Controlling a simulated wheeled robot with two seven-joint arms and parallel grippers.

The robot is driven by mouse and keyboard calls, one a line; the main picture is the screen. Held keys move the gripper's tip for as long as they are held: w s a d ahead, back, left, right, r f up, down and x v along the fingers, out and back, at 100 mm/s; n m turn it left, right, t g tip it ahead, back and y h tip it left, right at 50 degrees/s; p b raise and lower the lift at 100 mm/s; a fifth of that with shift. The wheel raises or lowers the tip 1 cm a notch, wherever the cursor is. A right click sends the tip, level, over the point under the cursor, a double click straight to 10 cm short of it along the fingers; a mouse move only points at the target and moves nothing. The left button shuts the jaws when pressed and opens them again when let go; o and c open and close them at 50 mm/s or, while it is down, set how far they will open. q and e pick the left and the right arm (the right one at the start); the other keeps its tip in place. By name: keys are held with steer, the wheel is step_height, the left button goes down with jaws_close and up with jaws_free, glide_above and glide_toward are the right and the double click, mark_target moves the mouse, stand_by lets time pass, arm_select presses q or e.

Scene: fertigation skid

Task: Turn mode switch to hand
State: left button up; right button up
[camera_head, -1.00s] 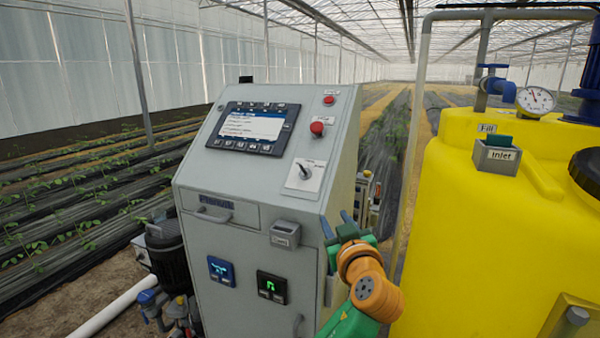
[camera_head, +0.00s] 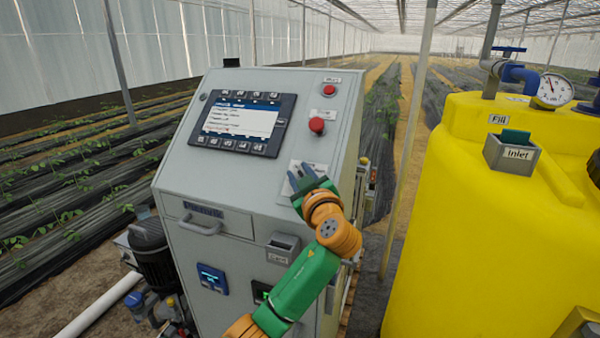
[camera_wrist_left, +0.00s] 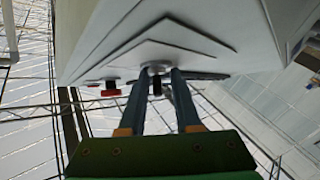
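The mode switch sits on a white label plate (camera_head: 285,187) on the sloped panel of the grey cabinet (camera_head: 240,165). In the head view my left gripper (camera_head: 301,175) covers the switch knob. In the left wrist view the dark knob (camera_wrist_left: 157,87) shows between the two fingers of my left gripper (camera_wrist_left: 160,78). The fingers stand apart, one on each side of the knob, near the panel face. Contact with the knob cannot be told. The knob's pointing direction cannot be read. My right gripper is not in view.
A red mushroom button (camera_head: 317,125) and a smaller red button (camera_head: 330,90) lie above the switch. A display (camera_head: 240,123) is to the left. A card holder (camera_head: 282,249) and a drawer handle (camera_head: 200,226) stick out below. A yellow tank (camera_head: 445,220) stands to the right.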

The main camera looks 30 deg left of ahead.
arm_select(q)
steer(key=shift+s+d+r, duration=0.15)
steer(key=shift+s+d, duration=0.05)
steer(key=shift+d, duration=0.05)
jaws_close()
steer(key=m+t+b, duration=0.1)
steer(key=m+t+h+b, duration=0.1)
steer(key=shift+f+m, duration=0.2)
steer(key=shift+m, duration=0.1)
steer(key=shift+r+m+t+h+b, duration=0.1)
steer(key=shift+m+t+h+b, duration=0.25)
steer(key=shift+m+t+h, duration=0.45)
steer(key=m+t+h, duration=0.1)
steer(key=m, duration=0.1)
steer(key=m+t+h, duration=0.1)
steer(key=m, duration=0.1)
steer(key=shift+r, duration=0.2)
steer(key=shift+d+m+t+h+p, duration=0.1)
steer(key=shift+m+t+h+p, duration=0.85)
steer(key=shift+m+h, duration=1.45)
steer(key=shift+m, duration=0.1)
